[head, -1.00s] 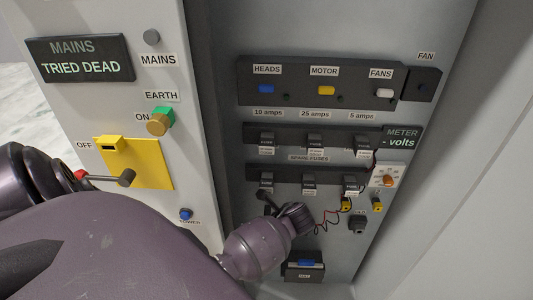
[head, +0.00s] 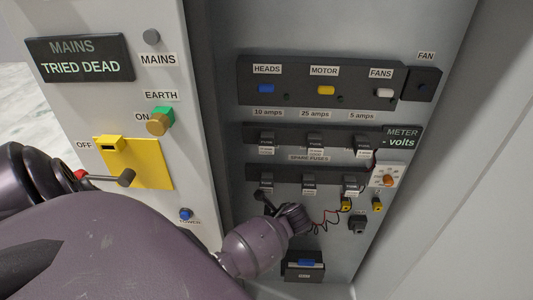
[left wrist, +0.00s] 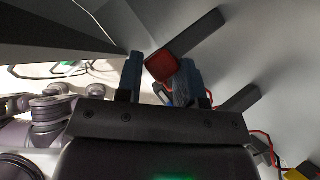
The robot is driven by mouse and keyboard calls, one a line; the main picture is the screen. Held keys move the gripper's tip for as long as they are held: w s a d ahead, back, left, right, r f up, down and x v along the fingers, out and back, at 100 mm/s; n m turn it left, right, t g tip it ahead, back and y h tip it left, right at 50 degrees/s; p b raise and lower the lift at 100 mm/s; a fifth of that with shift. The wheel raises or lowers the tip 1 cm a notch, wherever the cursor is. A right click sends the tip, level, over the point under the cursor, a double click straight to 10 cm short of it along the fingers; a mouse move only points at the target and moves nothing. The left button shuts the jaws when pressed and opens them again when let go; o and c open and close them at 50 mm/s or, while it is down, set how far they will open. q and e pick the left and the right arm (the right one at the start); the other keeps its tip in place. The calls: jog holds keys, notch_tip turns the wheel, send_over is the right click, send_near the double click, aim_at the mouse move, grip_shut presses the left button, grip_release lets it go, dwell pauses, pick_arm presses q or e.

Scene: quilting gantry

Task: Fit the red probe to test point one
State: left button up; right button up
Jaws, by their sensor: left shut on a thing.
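My left gripper (head: 297,216) is at the lower left of the fuse rows in the head view, seen mostly from behind. In the left wrist view, its blue-grey fingers (left wrist: 161,80) are closed around a red block-like body, which I take as the red probe (left wrist: 162,66). The probe's tip is hidden. A thin red lead (head: 328,219) runs from near the gripper toward the meter side. The meter display (head: 402,138) reads "- volts". Two yellow sockets, left (head: 346,204) and right (head: 377,204), sit below the meter; their labels are too small to read. My right gripper is not in view.
Two dark fuse rows, upper (head: 290,135) and lower (head: 287,178), cross the panel. A black socket-like part (head: 357,225) and a black box with a blue top (head: 304,266) are lower down. The yellow OFF plate (head: 150,165) is on the left cabinet.

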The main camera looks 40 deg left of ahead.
pick_arm(q)
jog(key=shift+r, duration=0.3)
jog(key=shift+r, duration=0.35)
jog(key=shift+r, duration=0.35)
jog(key=shift+r, duration=0.3)
jog(key=shift+r, duration=0.3)
jog(key=shift+s+d, duration=0.1)
jog(key=s+d, duration=0.5)
jog(key=s, duration=0.1)
dwell(1.4)
dwell(1.5)
